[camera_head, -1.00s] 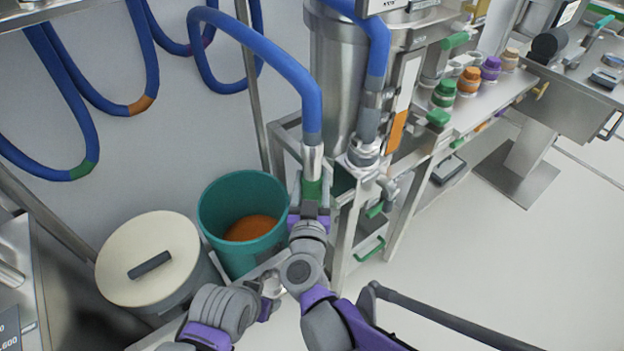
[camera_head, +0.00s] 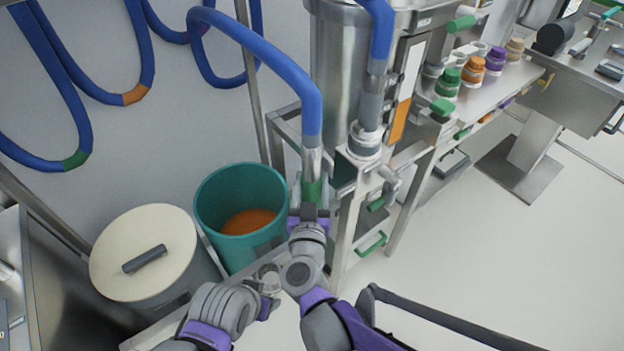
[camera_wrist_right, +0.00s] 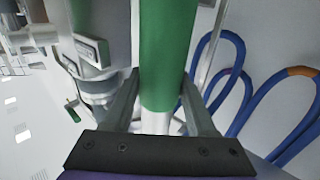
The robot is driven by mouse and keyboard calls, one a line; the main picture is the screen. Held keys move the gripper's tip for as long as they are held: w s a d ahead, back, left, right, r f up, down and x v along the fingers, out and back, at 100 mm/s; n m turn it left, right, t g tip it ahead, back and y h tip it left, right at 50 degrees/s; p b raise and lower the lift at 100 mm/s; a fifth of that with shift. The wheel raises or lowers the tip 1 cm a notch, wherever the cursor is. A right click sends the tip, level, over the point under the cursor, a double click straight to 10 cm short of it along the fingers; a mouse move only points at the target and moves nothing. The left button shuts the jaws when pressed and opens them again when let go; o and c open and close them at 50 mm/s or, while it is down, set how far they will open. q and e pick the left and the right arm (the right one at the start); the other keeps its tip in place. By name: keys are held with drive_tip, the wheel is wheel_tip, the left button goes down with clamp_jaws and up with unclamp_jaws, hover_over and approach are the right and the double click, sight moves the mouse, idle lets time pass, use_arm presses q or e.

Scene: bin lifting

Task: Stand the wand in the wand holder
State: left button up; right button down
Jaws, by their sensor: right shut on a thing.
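The wand is the metal tube with a green grip (camera_head: 311,191) at the end of a thick blue hose (camera_head: 285,62). My right gripper (camera_head: 309,212) is shut on it at the green part, and the wand stands about upright. In the right wrist view the green grip (camera_wrist_right: 168,50) runs between the two fingers (camera_wrist_right: 158,115). My left gripper (camera_head: 268,285) is low in the head view, close to my right wrist; its fingers are too unclear to read. I cannot clearly make out the wand holder; a steel frame stands just right of the wand.
A teal bin (camera_head: 212,215) with orange contents stands left of the wand, beside a drum with a cream lid (camera_head: 130,245). A steel hopper (camera_head: 338,80) is behind the wand. Bottles line a bench (camera_head: 490,95) at right. Blue hoses hang on the left wall.

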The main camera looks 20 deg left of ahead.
drive_tip(key=shift+f, duration=0.3)
drive_tip(key=shift+f+b, duration=1.55)
drive_tip(key=shift+f, duration=0.75)
idle(0.8)
drive_tip(key=shift+c, duration=0.6)
unclamp_jaws()
drive_tip(key=shift+s, duration=0.1)
drive_tip(key=p+v, duration=0.1)
drive_tip(key=v, duration=0.9)
drive_tip(key=shift+s, duration=0.3)
drive_tip(key=shift+d+r, duration=0.1)
